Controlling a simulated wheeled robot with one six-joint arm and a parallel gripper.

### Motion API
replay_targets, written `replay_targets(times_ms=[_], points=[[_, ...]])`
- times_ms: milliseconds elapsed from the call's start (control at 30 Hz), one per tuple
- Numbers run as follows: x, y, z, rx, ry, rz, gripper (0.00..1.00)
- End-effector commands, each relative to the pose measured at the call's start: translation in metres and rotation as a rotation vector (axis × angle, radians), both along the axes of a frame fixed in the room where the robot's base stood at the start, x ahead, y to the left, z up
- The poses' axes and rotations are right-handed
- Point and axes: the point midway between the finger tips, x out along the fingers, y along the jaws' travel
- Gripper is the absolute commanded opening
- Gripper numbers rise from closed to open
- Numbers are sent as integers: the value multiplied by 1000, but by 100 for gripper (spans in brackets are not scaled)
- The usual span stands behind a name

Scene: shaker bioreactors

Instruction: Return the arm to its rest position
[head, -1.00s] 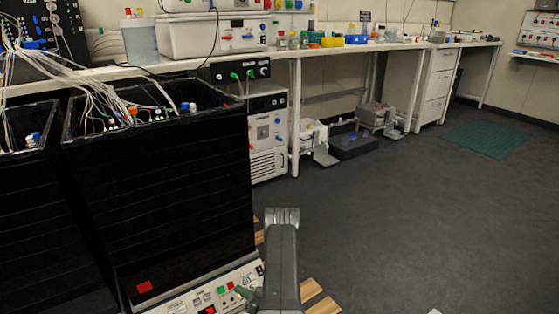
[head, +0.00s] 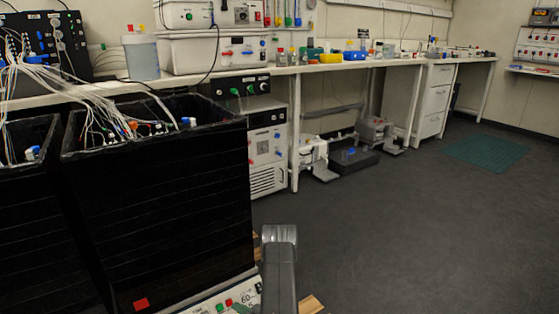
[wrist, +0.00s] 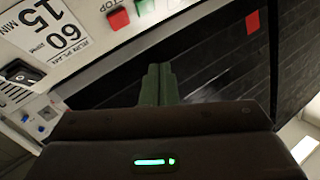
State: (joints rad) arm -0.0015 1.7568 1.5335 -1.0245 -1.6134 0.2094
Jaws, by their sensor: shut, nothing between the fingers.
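My arm (head: 279,268) rises at the bottom middle of the head view, beside the front of the black shaker cabinet (head: 165,215). In the wrist view my gripper (wrist: 158,70) shows two green fingers close together with nothing between them. The fingers point at the cabinet's dark front and its control panel (wrist: 88,18). The panel carries a red button (wrist: 118,18), a green button (wrist: 145,7) and a "60 / 15 MIN" label. I cannot tell from these views how far the fingertips are from the panel.
A long bench (head: 345,66) with instruments runs along the wall. Under it stand a white unit (head: 267,150) and a dark low box (head: 352,160). Cables hang over the cabinet's top. The grey floor (head: 420,230) to the right is clear, with a green mat (head: 485,153) farther back.

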Motion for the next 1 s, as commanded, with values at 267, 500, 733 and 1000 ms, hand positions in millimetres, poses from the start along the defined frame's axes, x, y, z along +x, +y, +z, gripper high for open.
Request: replay_targets(times_ms=[267, 500, 733, 1000], points=[[20, 14, -17, 1, 1, 0, 0], [16, 11, -12, 1, 2, -1, 0], [20, 14, -27, 0, -1, 2, 0], [21, 14, -28, 0, 0, 0, 0]])
